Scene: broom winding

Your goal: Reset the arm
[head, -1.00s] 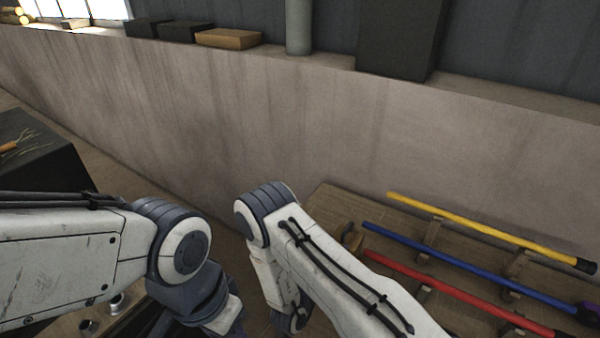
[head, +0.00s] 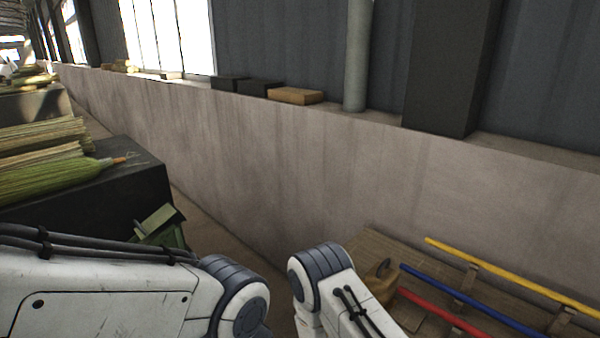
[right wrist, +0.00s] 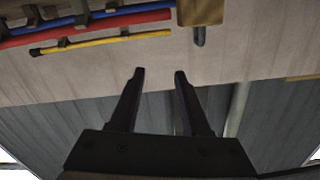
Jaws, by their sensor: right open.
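My right gripper (right wrist: 159,75) shows in the right wrist view, with its two dark fingers apart and nothing between them. That view looks at the pale wall and the dark panelling, and the gripper touches nothing there. In the head view both of my arms reach in along the bottom edge, bent at their joints. Neither gripper shows in the head view, and my left gripper is out of sight.
A wooden rack (head: 372,245) at the right holds yellow (head: 500,272), blue (head: 465,298) and red (head: 440,312) poles. A dark bench (head: 140,180) at the left carries green broom heads (head: 60,178). A low wall (head: 250,160) runs behind. A green object (head: 160,225) stands beside the bench.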

